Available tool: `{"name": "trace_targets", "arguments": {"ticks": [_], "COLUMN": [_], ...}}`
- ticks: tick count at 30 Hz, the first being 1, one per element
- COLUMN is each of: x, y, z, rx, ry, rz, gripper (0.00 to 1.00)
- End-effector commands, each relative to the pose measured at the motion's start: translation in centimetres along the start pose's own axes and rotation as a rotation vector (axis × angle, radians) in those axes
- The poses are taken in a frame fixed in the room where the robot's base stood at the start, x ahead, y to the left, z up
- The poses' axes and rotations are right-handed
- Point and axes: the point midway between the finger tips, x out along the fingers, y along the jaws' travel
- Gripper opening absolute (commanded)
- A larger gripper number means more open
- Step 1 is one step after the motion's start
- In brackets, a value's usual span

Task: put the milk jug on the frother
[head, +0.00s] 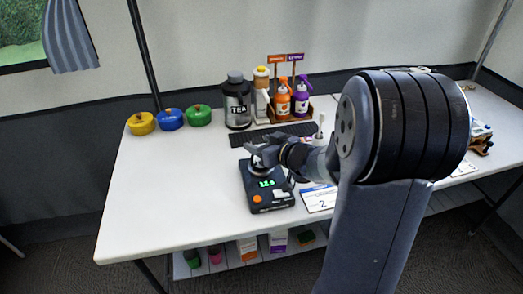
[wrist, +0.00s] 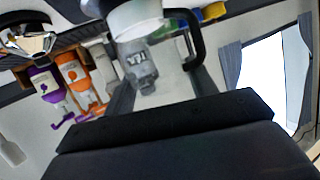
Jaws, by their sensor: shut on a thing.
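My gripper (head: 262,152) is shut on the milk jug, above the back part of a black device with a green lit display, which I take to be the frother (head: 268,192). In the wrist view the milk jug (wrist: 133,17) is a pale vessel with a dark looped handle, cut off by the top edge. In the head view my gripper and arm hide most of the jug. I cannot tell whether the jug touches the frother. My gripper's fingertips are not clear in the wrist view.
A dark slatted mat (head: 252,136) lies behind the frother. The tea canister (head: 237,101) and a wooden rack with orange (head: 282,101) and purple (head: 302,98) bottles stand at the back. A numbered card (head: 319,198) lies right of the frother.

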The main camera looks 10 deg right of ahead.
Motion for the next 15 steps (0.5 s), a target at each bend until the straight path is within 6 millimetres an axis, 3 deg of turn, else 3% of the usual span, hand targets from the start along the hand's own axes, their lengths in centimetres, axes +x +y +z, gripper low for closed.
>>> {"name": "trace_targets", "arguments": {"ticks": [14,15], "x": [0.29,0.27], "y": [0.07,0.06], "z": [0.84,0.81], "rx": [0.000,0.000], "ry": [0.002,0.001], "rz": [0.000,0.000], "gripper": [0.25,0.57]}}
